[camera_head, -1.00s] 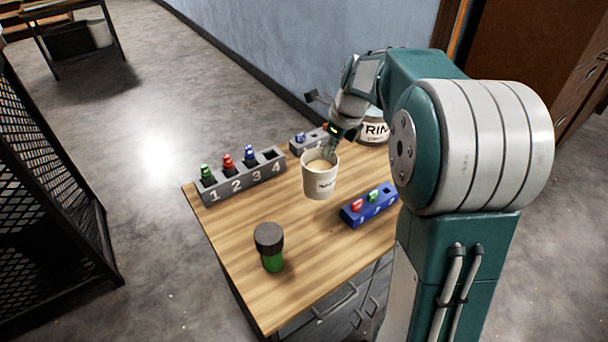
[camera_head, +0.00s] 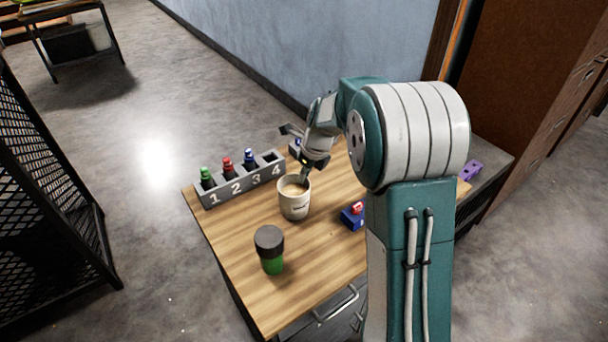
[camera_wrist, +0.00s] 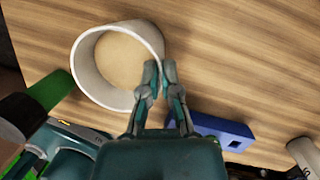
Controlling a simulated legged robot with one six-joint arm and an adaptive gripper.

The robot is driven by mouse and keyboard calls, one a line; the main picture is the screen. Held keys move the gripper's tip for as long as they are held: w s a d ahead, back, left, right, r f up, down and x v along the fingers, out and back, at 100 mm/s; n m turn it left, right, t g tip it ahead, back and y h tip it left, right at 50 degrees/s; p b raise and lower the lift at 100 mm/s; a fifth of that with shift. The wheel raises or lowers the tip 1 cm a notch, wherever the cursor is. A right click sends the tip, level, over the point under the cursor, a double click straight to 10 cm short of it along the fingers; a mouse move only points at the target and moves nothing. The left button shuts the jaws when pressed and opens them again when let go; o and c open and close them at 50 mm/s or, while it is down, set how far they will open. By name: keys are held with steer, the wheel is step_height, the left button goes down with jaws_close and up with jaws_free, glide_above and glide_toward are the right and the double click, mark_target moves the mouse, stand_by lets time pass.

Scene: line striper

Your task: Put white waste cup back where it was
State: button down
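The white waste cup (camera_head: 294,205) holds a tan content and is upright over the middle of the wooden table. In the wrist view the cup (camera_wrist: 88,72) fills the upper left. My gripper (camera_head: 304,180) is at its far right rim. In the wrist view my gripper's fingers (camera_wrist: 160,72) are close together with the cup's wall between them, one inside and one outside. I cannot tell whether the cup's base touches the table.
A grey numbered rack (camera_head: 240,185) holds green, red and blue bottles in 1 to 3; slot 4 is empty. A dark-capped green container (camera_head: 271,252) stands in front. A blue block (camera_head: 352,221) is right of the cup, partly behind my arm. A purple block (camera_head: 469,171) lies far right.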

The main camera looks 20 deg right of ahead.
steer(key=c, duration=0.8)
jaws_free()
steer(key=v, duration=1.2)
steer(key=s+a+r+n+t+h, duration=0.1)
steer(key=s+a+r+n, duration=0.15)
steer(key=s+n, duration=0.45)
steer(key=s+a+r+n+t, duration=0.1)
steer(key=s+a+r+n, duration=0.1)
steer(key=s+r+n, duration=0.3)
steer(key=s+f+n+t, duration=0.1)
steer(key=s+f+n, duration=0.1)
steer(key=s+n, duration=0.6)
steer(key=s+a+f+n+h, duration=0.1)
steer(key=s+f+n, duration=0.1)
steer(key=s+n, duration=0.6)
steer(key=shift+a+n+t, duration=0.2)
steer(key=shift+n+t, duration=0.2)
